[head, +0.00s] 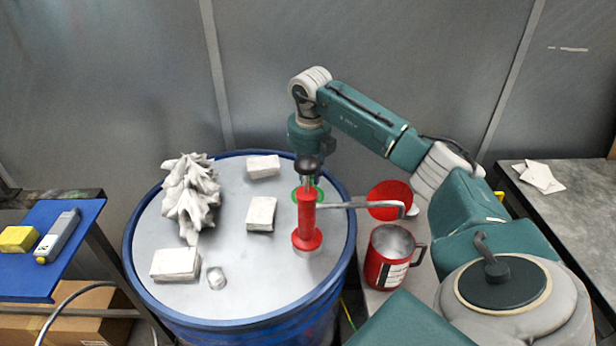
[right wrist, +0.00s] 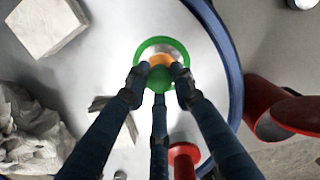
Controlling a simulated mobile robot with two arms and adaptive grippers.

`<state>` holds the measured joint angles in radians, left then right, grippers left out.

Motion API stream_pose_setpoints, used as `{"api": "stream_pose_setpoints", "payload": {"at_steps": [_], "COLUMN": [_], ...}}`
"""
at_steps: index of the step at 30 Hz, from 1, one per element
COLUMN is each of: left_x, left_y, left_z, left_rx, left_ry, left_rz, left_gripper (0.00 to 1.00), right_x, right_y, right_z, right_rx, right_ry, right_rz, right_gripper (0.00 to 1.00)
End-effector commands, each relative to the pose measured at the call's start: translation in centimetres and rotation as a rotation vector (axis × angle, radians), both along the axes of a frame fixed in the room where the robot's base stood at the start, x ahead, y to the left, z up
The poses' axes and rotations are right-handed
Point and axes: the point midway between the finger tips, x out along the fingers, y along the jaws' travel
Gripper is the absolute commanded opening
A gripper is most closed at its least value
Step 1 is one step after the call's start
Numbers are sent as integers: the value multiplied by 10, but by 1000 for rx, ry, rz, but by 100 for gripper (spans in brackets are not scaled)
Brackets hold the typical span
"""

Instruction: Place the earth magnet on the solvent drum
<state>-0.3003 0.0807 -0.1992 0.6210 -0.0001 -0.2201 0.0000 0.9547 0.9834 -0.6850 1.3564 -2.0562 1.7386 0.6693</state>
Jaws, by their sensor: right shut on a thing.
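The solvent drum (head: 230,210) is a blue-rimmed drum with a grey top; its top also fills much of the right wrist view (right wrist: 110,50). The green, orange and silver piece, which I take as the earth magnet (right wrist: 176,50), is between my right gripper's fingers (right wrist: 157,78). My right gripper is shut on it over the back right of the drum top. In the head view only a bit of its green (head: 319,188) shows behind a red pump. I cannot tell whether it touches the top. My left gripper is not in view.
The red pump (head: 306,222) stands on the drum; its grey spout (head: 355,205) reaches right. White blocks (head: 175,263), a crumpled rag (head: 190,195) and a small cap (head: 216,278) lie on the drum. A red mug (head: 378,262) stands right of it. The drum's middle front is clear.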

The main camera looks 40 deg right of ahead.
Motion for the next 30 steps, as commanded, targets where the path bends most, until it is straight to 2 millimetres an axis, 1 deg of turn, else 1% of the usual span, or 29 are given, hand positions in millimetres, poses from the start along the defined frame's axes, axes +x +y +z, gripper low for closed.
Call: {"api": "stream_pose_setpoints", "payload": {"at_steps": [3,4,6,14,17,19,23,30], "left_x": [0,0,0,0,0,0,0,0], "left_y": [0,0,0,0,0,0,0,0], "left_z": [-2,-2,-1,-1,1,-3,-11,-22], "left_rx": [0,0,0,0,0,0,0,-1], "left_ry": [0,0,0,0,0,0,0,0], "left_rz": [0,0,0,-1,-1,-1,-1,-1], "left_gripper": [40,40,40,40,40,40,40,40], "right_x": [0,0,0,0,0,0,-1,-6], "right_y": [0,0,0,0,0,0,2,5], "right_z": [-4,-3,-3,-3,2,7,29,82], "right_rx": [0,0,0,0,0,0,-2,1], "right_ry": [-1,0,0,0,0,-4,-7,-7], "right_rz": [0,0,0,0,0,0,1,0], "right_gripper": [0,28,42,43,43,43,43,43]}}
